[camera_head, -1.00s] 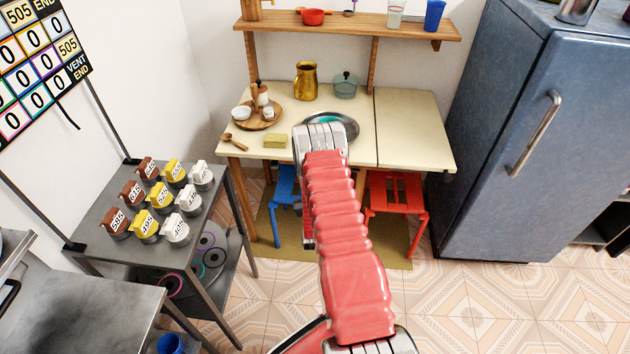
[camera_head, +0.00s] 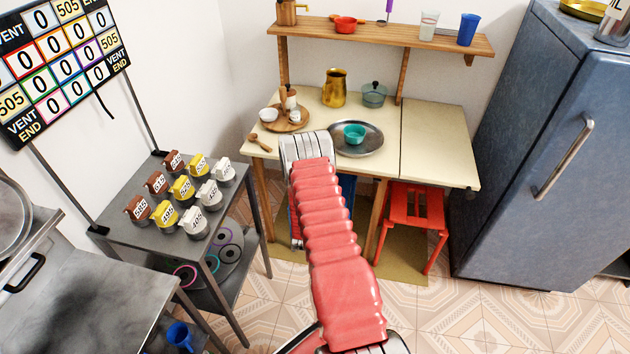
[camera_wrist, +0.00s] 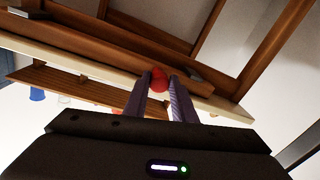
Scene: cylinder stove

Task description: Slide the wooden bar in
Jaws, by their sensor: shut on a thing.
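My gripper (camera_wrist: 160,86) is shut on a small round red knob (camera_wrist: 158,77) in the wrist view. The knob sits by brown wooden pieces under the table's edge. A long brown wooden rail (camera_wrist: 120,48) runs along the pale table edge there; I cannot tell which piece is the wooden bar that bears the knob. In the head view the grey end of my arm is at the front left edge of the cream table (camera_head: 435,150). My fingers, the knob and the bar are hidden behind it there.
A plate (camera_head: 369,146) with a teal bowl (camera_head: 354,133), a brass jug (camera_head: 334,88) and a wooden tray (camera_head: 274,123) stand on the table. A red stool (camera_head: 411,208) is below.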

